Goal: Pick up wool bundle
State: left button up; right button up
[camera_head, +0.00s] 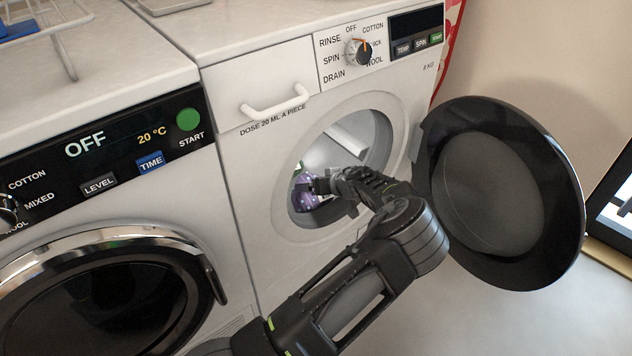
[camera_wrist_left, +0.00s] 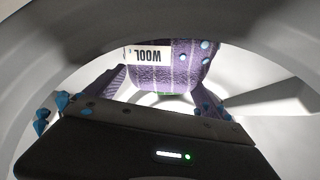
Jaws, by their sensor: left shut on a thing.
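The wool bundle (camera_head: 306,201) is purple with lighter stripes and blue dots, inside the drum opening of the right washer (camera_head: 232,150). In the left wrist view the bundle (camera_wrist_left: 180,68) shows a white label reading WOOL, upside down. My left gripper (camera_head: 311,184) reaches through the open round door into the drum. Its fingers (camera_wrist_left: 160,90) are on either side of the bundle and shut on it. The far side of the bundle is hidden. My right gripper is not in view.
The washer's round black door (camera_head: 490,190) stands open to the right of the opening. The drum rim surrounds my left gripper closely. A left washer (camera_head: 100,90) with a shut door (camera_head: 95,300) stands beside it. A wire rack (camera_head: 60,35) is on top.

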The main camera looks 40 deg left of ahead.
pick_arm(q)
notch_tip(320, 180, up, 10)
jog(key=d+p, duration=0.2)
jog(key=p, duration=0.1)
jog(key=s+d+r+h+p, duration=0.1)
jog(key=s+d+p, duration=0.2)
jog(key=d, duration=0.7)
jog(key=s+d+g+h+p, duration=0.1)
jog(key=s+d+h+p, duration=0.1)
jog(key=s+d, duration=0.4)
jog(key=shift+d+r+p, duration=0.35)
jog(key=shift+d+p, duration=0.55)
jog(key=shift+d, duration=1.05)
